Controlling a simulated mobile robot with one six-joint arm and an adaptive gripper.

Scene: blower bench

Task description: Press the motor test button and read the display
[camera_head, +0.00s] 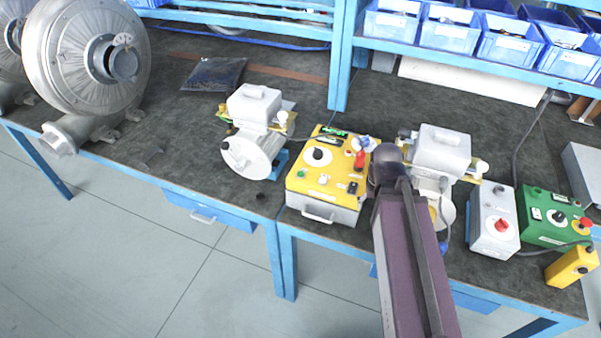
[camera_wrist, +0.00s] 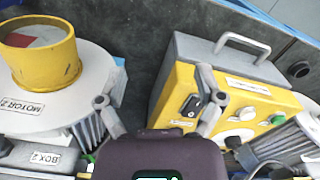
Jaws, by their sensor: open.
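The yellow-topped control box (camera_head: 299,187) sits on the bench between two grey motors in the head view. It carries a small green-lit display (camera_head: 334,131), a black knob (camera_head: 318,154), a green button (camera_head: 301,173), a red control (camera_head: 360,159) and a black rocker switch (camera_head: 352,187). Which control is the motor test button is not legible. In the wrist view the yellow panel (camera_wrist: 180,78) shows the rocker switch (camera_wrist: 191,104) and green button (camera_wrist: 278,118). My gripper (camera_wrist: 155,92) is open and empty; its right finger overlaps the panel. The display is not visible there.
A motor (camera_head: 247,158) stands left of the box. Another motor (camera_head: 440,152) stands right, partly behind my arm; its yellow port (camera_wrist: 45,62) shows in the wrist view. A grey box (camera_head: 492,222) and green box (camera_head: 545,215) are farther right. Blue bins (camera_head: 450,35) line the shelf.

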